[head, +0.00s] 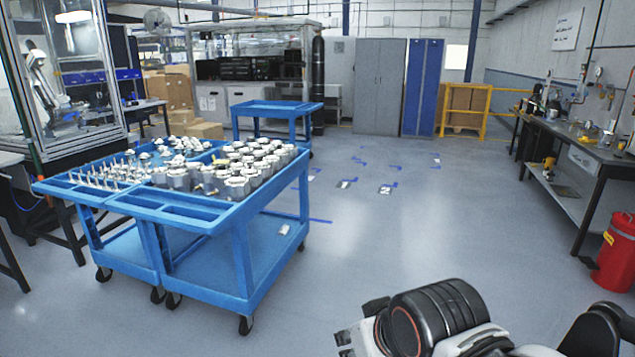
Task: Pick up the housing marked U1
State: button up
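Several silver-grey machined housings (262,166) stand close together on the right part of the top of a blue cart (205,226). Larger ones stand at the front of this group, around a housing (237,188) near the cart's front edge. The marks are too small to read, so I cannot tell which housing is U1. Part of my arm shows at the bottom right, well apart from the cart. Small dark and white parts at its left end (362,330) may belong to my gripper; its fingers cannot be made out. Nothing is seen held.
Small pin-like parts (100,175) fill the cart's left side. A second blue cart (277,107) stands behind. A workbench (590,133) and a red bin (615,255) line the right side. The floor (420,215) between is clear, with flat blue-and-white markings.

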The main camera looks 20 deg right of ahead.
aim_at(605, 138)
jog(key=i+l+z, duration=0.6)
jog(key=i, duration=0.3)
jog(key=i+l+z, duration=0.2)
jog(key=i+z, duration=0.45)
jog(key=i, duration=4.5)
jog(key=i+z, duration=0.3)
jog(key=i, duration=0.15)
jog(key=i+j+z, duration=0.1)
jog(key=i+z, duration=0.25)
jog(key=i+j+z, duration=0.3)
jog(key=i, duration=0.25)
jog(key=i+j+z, duration=1.15)
jog(key=j, duration=0.7)
jog(key=i+j+z, duration=0.1)
jog(key=j, duration=0.7)
jog(key=i+j+z, duration=0.1)
jog(key=i+j, duration=0.15)
jog(key=j, duration=0.55)
jog(key=i+j, duration=0.1)
jog(key=j, duration=0.75)
jog(key=i+j+z, duration=0.15)
jog(key=j, duration=0.65)
jog(key=j+z, duration=0.15)
jog(key=z, duration=0.65)
jog(key=k+l, duration=0.05)
